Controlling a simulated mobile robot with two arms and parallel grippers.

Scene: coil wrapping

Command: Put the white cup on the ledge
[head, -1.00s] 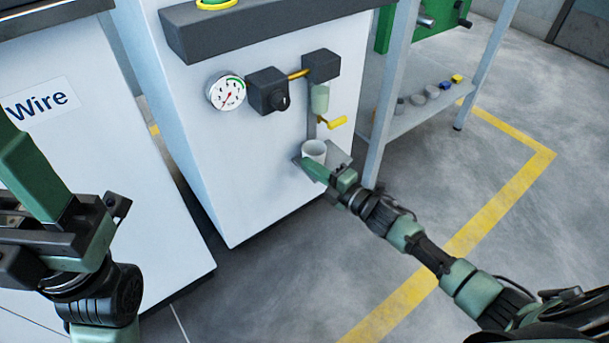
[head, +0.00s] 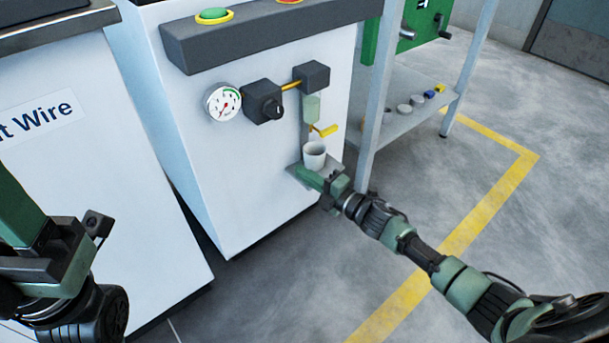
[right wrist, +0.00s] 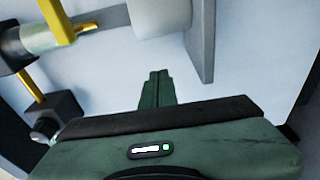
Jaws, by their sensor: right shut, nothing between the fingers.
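The white cup (head: 315,154) stands upright on the small grey ledge (head: 334,167) under the tap on the white cabinet. In the right wrist view the cup (right wrist: 160,14) shows at the top edge, against the grey ledge (right wrist: 206,45). My right gripper (head: 303,174) is just below and in front of the cup in the head view. Its closed fingers (right wrist: 155,88) are empty and apart from the cup in the right wrist view. My left gripper (head: 18,215) is at the lower left, away from the cup; its fingertips are not clearly visible.
A yellow-handled valve (head: 325,131) hangs just above the cup. A gauge (head: 224,103) and black knob block (head: 264,103) are to its left. A grey rack (head: 405,120) with small items stands close on the right. Floor beyond it is clear.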

